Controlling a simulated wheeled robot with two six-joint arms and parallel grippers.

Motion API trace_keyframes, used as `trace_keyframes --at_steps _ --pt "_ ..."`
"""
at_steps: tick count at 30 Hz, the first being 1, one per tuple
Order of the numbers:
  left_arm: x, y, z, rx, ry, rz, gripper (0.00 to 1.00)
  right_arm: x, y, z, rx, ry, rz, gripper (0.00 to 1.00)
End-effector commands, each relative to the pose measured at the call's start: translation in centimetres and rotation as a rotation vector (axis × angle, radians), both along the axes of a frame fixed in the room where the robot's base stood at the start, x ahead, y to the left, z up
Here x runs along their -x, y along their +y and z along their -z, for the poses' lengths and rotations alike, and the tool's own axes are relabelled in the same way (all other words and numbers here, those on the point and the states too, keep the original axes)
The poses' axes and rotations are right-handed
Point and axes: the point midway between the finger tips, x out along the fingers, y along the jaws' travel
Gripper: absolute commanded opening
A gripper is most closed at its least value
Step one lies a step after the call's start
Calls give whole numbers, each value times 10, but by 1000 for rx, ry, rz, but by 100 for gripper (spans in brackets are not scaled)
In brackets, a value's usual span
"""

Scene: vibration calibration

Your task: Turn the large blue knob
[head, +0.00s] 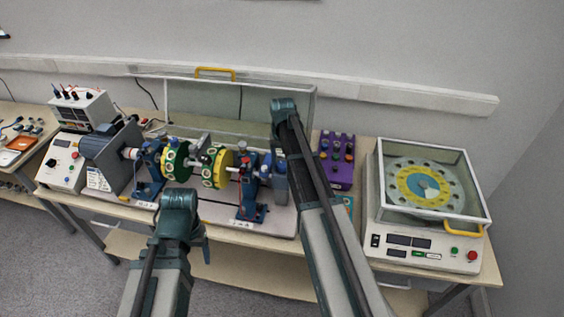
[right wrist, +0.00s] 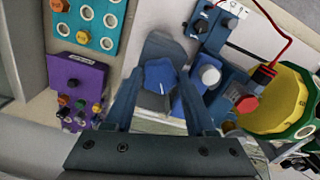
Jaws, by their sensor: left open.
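The large blue knob (right wrist: 160,77) shows in the right wrist view, faceted, with a thin white pointer line. It sits on a blue-grey block at the right end of the rotor rig. My right gripper (right wrist: 161,80) has one finger on each side of the knob. The fingers are apart, but whether they touch it is unclear. In the head view the right forearm hides most of the knob area and that gripper. My left gripper (head: 206,250) is low in the head view, in front of the bench, open and away from the knob, mostly hidden by its own wrist.
The rig carries green and yellow discs (head: 214,168) on a shaft, left of the knob. A purple box (head: 337,160) with small knobs stands to its right. A balancing machine (head: 427,230) with a clear lid is farther right. A raised clear cover (head: 240,108) stands behind.

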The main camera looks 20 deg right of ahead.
Motion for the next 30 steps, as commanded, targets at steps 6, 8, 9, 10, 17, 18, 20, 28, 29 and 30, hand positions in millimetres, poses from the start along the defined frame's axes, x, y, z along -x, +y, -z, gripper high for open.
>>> trace_keyframes --at_steps 6,8,9,10,17,18,20,28,29,30 --pt "0 0 0 0 0 0 72 0 0 0 0 0 -1 86" --pt "0 0 0 0 0 0 72 0 0 0 0 0 -1 86" --pt "0 0 0 0 0 0 72 0 0 0 0 0 -1 86" --pt "0 0 0 0 0 0 72 0 0 0 0 0 -1 86" --pt "0 0 -3 0 0 0 72 0 0 -3 0 0 -1 86" --pt "0 0 -5 0 0 -1 72 0 0 -5 0 0 -1 86" --pt "0 0 -8 0 0 -1 72 0 0 -8 0 0 -1 86" --pt "0 0 -39 1 0 -7 72 0 0 -39 0 0 -1 86" --pt "0 0 -44 2 0 -8 72 0 0 -44 0 0 -1 86" --pt "0 0 -50 2 0 -10 72 0 0 -50 0 0 -1 86"
